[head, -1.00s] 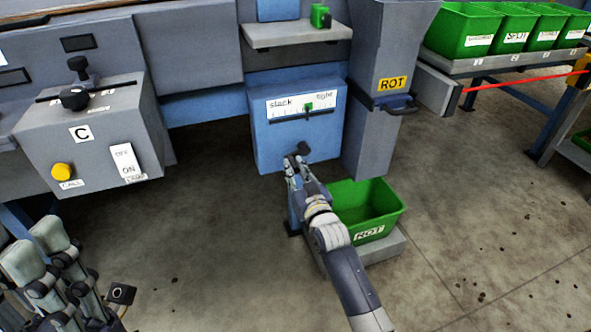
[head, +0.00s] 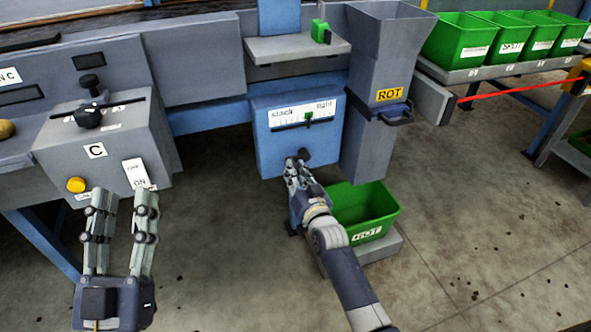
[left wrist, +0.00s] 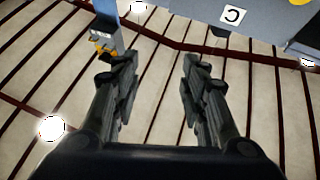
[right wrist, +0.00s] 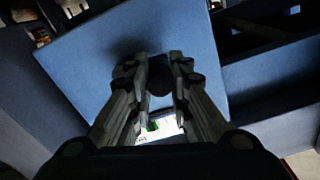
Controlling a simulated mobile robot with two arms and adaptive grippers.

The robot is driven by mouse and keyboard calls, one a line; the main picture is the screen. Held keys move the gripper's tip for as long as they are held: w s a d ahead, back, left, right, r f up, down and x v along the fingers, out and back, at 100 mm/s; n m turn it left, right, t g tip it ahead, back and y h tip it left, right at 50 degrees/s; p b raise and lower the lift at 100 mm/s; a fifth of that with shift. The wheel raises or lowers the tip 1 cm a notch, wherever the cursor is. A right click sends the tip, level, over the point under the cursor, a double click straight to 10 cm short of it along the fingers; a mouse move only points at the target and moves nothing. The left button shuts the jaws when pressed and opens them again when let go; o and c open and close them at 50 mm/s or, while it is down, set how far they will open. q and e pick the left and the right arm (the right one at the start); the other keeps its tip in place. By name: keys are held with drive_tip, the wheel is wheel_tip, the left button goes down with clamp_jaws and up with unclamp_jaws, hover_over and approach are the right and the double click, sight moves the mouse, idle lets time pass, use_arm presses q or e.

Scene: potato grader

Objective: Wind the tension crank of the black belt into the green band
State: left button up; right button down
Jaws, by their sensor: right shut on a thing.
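The tension box (head: 265,150) is blue, with a white scale plate (head: 286,118) marked "slack" at left and "tight" at right. A small green mark (head: 308,117) sits right of the scale's middle; I cannot make out a separate pointer. The dark crank (head: 305,154) is low on the box front. My right gripper (head: 294,163) is shut on the crank; in the right wrist view the dark crank part (right wrist: 160,82) lies between the fingers (right wrist: 160,66), which partly hide it. My left gripper (head: 125,203) is open and empty, in front of the control box.
The grey control box (head: 70,150) marked C, with a yellow button (head: 76,185) and white switch (head: 137,173), stands behind my left gripper. The grey ROT chute (head: 372,150) is right of the tension box, above a green bin (head: 365,205). Floor between my arms is clear.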

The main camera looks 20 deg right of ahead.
drive_tip(key=shift+r+m+p, duration=0.7)
drive_tip(key=shift+m+p, duration=0.25)
drive_tip(key=shift+m, duration=0.05)
use_arm(q)
wheel_tip(320, 180, down, 11)
drive_tip(key=w+a+g+y, duration=0.1)
drive_tip(key=w+g+y, duration=0.1)
drive_tip(key=g, duration=0.4)
drive_tip(key=shift+g, duration=0.3)
drive_tip(key=shift+f, duration=0.1)
use_arm(e)
drive_tip(key=c, duration=1.4)
unclamp_jaws()
drive_tip(key=shift+r, duration=0.1)
drive_tip(key=shift+c, duration=0.2)
drive_tip(key=shift+d+f, duration=0.1)
drive_tip(key=shift+f, duration=0.1)
